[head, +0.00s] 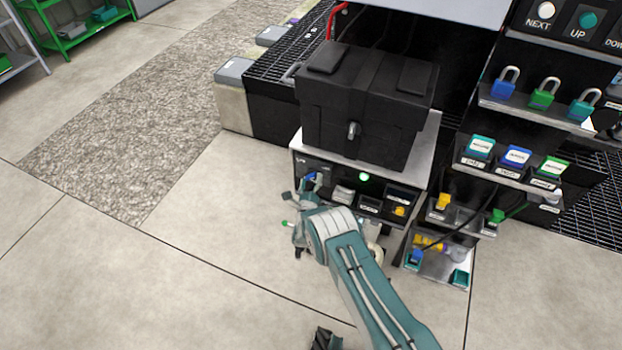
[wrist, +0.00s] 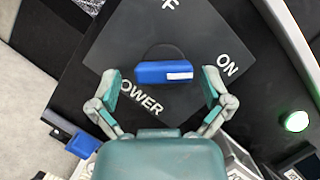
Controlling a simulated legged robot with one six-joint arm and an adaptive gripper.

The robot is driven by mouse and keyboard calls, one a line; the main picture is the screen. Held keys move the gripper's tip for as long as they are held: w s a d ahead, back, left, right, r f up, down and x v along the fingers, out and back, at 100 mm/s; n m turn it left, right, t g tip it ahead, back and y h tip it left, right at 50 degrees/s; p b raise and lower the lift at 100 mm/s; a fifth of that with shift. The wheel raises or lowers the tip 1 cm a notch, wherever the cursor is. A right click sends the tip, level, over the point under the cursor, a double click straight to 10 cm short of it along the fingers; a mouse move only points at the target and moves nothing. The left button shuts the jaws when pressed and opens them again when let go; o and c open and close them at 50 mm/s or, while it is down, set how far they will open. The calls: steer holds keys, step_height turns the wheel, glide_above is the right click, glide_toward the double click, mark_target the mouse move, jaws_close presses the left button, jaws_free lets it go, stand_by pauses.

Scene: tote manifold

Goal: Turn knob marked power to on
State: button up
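The power knob (wrist: 163,73) is a blue bar with a white mark at its right end, on a dark plate (wrist: 120,45) lettered POWER, ON and a partly cut-off word ending in F. In the wrist view the bar lies roughly level, its white end to the right, below and left of ON. My gripper (wrist: 163,85) is open, with one finger on each side of the knob and a gap at both ends. In the head view my gripper (head: 305,208) is at the left of the panel front, by the blue knob (head: 309,177), which it partly hides.
A green lamp (wrist: 297,121) glows right of the plate; it also shows in the head view (head: 364,177). A black lidded tote (head: 360,100) stands above the panel. Shelves with padlocks (head: 543,93) are at the right.

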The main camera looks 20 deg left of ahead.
steer(key=shift+s+r, duration=0.1)
steer(key=shift+s, duration=0.3)
steer(key=v, duration=1.1)
steer(key=shift+f, duration=0.3)
steer(key=shift+s, duration=0.15)
